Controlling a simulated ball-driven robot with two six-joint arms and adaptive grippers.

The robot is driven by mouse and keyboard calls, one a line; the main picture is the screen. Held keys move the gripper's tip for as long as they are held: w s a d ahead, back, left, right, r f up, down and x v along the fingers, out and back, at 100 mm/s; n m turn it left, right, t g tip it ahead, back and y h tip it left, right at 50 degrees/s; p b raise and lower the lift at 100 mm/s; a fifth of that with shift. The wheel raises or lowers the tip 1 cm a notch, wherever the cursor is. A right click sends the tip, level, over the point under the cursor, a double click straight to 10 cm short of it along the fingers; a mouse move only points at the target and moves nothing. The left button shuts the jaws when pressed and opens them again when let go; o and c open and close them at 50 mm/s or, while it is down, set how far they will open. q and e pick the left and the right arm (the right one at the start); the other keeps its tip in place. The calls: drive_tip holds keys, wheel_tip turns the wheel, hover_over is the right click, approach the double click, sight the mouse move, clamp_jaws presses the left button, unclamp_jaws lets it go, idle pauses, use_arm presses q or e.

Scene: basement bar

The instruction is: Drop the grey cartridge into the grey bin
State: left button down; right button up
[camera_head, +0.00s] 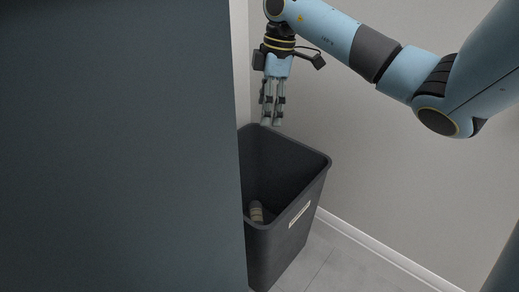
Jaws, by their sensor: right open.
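A dark grey bin (299,220) with a small white label stands on the floor, its left part hidden by a dark panel. A small grey cartridge (256,212) with a lighter band shows inside the bin, in its lower part; its lower end is hidden by the bin's front wall. My right gripper (271,123) points down over the bin's back rim, above the opening. It is open, with nothing seen between its fingers, and apart from the cartridge. My left gripper is not in view.
A large dark blue-grey panel (115,150) fills the left side and stands close against the view of the bin. A plain light wall (420,190) with a white baseboard (375,258) is behind. Grey tiled floor (345,268) is clear right of the bin.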

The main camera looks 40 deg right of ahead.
drive_tip(key=r, duration=0.5)
drive_tip(key=shift+s+d, duration=0.25)
drive_tip(key=shift+d, duration=0.05)
